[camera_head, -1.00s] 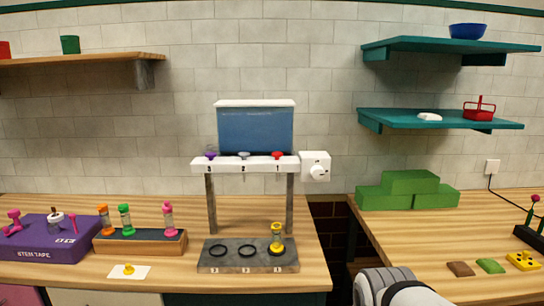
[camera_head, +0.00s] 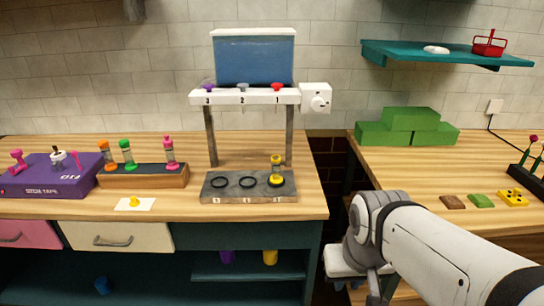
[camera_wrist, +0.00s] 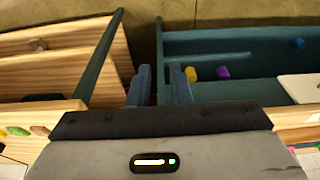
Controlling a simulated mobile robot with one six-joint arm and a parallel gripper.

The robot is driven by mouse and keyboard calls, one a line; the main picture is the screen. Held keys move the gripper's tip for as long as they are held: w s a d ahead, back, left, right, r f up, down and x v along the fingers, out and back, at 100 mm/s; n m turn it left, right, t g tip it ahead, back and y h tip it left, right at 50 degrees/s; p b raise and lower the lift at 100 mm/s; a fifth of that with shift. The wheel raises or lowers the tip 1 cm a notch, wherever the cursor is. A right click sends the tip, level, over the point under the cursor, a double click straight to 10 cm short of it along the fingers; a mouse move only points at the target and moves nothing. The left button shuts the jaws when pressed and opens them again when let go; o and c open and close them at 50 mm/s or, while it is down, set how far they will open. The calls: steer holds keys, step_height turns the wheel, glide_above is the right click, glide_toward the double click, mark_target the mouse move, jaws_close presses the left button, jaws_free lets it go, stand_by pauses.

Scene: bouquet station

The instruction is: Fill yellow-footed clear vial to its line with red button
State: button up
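The yellow-footed clear vial (camera_head: 276,170) stands upright in the ring marked 1 at the right of the grey stand base (camera_head: 232,194). Its fill line and any liquid inside are too small to make out. The red button (camera_head: 277,87) is above it, at the right end of the white dispenser bar (camera_head: 246,99), over number 1. A blue tank (camera_head: 254,61) sits on the bar. In the wrist view my gripper (camera_wrist: 160,80) has its two fingers apart with nothing between them. It is away from the vial and button, which that view does not show.
Purple (camera_head: 208,87) and grey (camera_head: 242,87) buttons share the bar, with a white dial box (camera_head: 316,98) to the right. A wooden rack (camera_head: 143,176) of vials and a yellow item on a white card (camera_head: 134,203) are left. Green blocks (camera_head: 410,126) stand on the right counter.

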jaws_close()
stand_by(1.1)
